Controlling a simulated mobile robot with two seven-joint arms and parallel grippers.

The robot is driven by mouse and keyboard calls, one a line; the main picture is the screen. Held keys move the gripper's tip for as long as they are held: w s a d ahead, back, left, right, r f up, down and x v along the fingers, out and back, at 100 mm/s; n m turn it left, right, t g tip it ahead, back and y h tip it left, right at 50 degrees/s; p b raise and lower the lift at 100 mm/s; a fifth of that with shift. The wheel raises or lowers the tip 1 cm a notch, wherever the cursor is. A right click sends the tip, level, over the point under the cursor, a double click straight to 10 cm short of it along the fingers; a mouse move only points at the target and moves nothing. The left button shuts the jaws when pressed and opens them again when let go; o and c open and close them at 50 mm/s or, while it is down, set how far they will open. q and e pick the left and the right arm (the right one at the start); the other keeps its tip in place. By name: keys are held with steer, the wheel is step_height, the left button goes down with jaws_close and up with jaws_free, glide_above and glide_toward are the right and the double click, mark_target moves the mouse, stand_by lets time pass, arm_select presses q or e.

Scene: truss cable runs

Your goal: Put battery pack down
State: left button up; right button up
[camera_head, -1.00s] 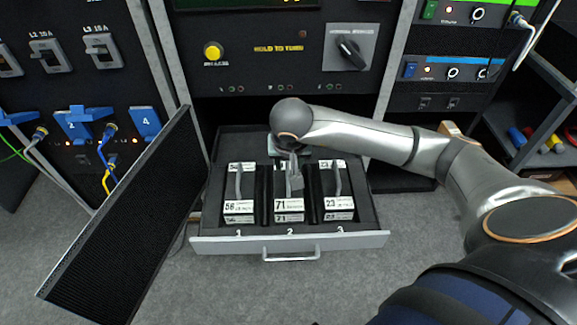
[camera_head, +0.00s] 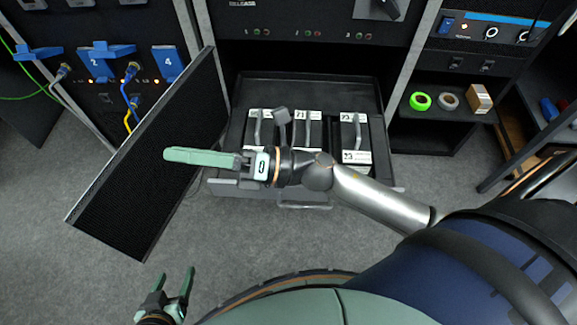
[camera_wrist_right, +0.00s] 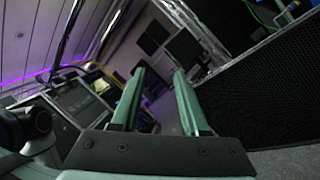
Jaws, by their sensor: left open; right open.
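Three battery packs stand side by side in the open drawer (camera_head: 222,186): the left pack (camera_head: 258,130), the middle pack (camera_head: 311,131) and the right pack (camera_head: 355,133). Each is dark with white labels and a grey handle; the right one's front label reads 23. My right arm and hand hide the lower front of the left and middle packs. My right gripper (camera_head: 168,155) points left, in front of the mesh door, and is empty; in the right wrist view its fingers (camera_wrist_right: 158,82) are apart. My left gripper (camera_head: 176,277) is open and empty at the bottom.
The black mesh door (camera_head: 140,180) stands open left of the drawer. On a shelf at right lie a green tape roll (camera_head: 420,101), a grey roll (camera_head: 448,101) and a small box (camera_head: 478,98). Blue plugs with cables (camera_head: 129,75) are on the left rack. The floor in front is clear.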

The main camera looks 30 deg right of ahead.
steer(key=w+d+f+m+t+h, duration=0.1)
steer(key=d+f+m+t+h, duration=0.35)
steer(key=m, duration=0.85)
steer(key=w+d+f+m+t+h, duration=0.1)
steer(key=w+d+f+m+h, duration=0.1)
steer(key=d+f+m+h, duration=0.65)
steer(key=s+f+m+g+h, duration=0.2)
steer(key=s+f+m+g, duration=0.4)
steer(key=s+f+m, duration=0.4)
step_height(320, 180, down, 5)
steer(key=m, duration=0.4)
steer(key=shift+s+h, duration=0.3)
steer(key=shift+s, duration=0.1)
steer(key=shift+d, duration=0.1)
